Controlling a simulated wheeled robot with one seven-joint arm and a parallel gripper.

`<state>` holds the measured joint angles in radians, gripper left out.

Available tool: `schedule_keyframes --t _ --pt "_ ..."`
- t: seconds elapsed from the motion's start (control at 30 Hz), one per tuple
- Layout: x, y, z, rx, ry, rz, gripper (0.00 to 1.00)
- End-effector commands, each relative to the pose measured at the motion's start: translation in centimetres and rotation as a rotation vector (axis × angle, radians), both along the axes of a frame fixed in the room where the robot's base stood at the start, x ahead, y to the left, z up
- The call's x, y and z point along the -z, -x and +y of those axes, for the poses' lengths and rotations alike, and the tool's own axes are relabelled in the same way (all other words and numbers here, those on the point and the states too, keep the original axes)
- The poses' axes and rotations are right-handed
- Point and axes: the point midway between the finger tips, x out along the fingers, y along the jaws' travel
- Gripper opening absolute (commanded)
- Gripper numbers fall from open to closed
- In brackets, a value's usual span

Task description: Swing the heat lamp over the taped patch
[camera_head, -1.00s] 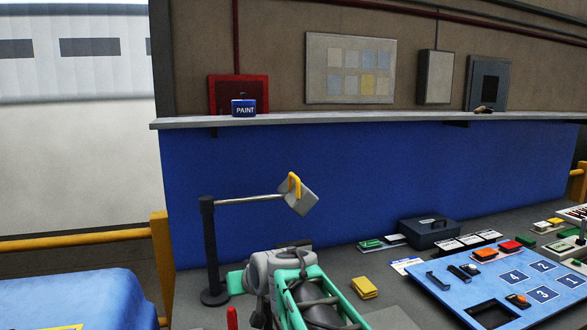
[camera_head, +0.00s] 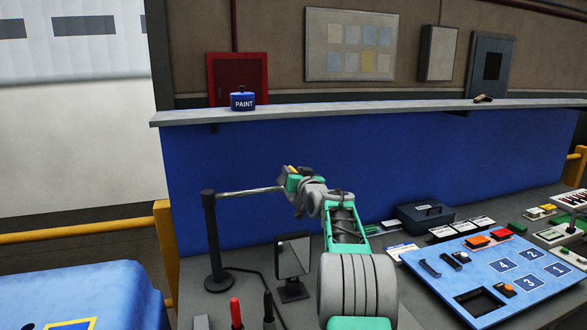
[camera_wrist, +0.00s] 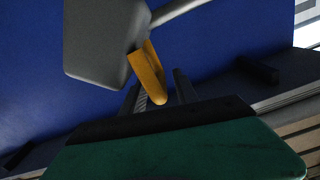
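The heat lamp has a dark upright post (camera_head: 211,240), a thin horizontal arm (camera_head: 248,190) and a grey head. In the head view my arm largely hides the head. In the wrist view the grey lamp head (camera_wrist: 100,45) and its yellow handle (camera_wrist: 147,72) are close up. My gripper (camera_wrist: 160,92) is open, with the end of the handle between its two dark fingers and a gap beside it on the right. In the head view my gripper (camera_head: 292,174) is at the lamp head. A yellow-edged patch (camera_head: 62,324) shows partly on the blue cover (camera_head: 80,290) at lower left.
A small dark panel on a stand (camera_head: 292,262) and red and black upright tools (camera_head: 236,312) stand on the bench below my arm. A blue numbered board (camera_head: 500,275) lies at right. A shelf with a paint tin (camera_head: 243,101) runs behind. A yellow rail (camera_head: 80,240) is at left.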

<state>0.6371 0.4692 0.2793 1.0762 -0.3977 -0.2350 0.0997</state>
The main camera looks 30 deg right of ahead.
Motion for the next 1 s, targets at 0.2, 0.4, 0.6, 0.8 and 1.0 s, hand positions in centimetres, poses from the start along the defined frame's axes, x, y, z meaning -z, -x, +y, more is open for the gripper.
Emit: schedule_keyframes --t 0.2,0.4,0.6,0.8,1.0 --pt "0.03 -0.06 0.01 0.000 0.000 0.000 0.36" --pt "0.02 -0.06 0.03 0.000 0.001 0.000 0.20" --pt "0.01 -0.06 0.06 -0.001 0.001 0.000 0.03" --pt "-0.02 -0.06 0.08 -0.001 0.001 0.000 0.00" --pt "-0.04 -0.06 0.09 -0.001 0.001 0.000 0.00"
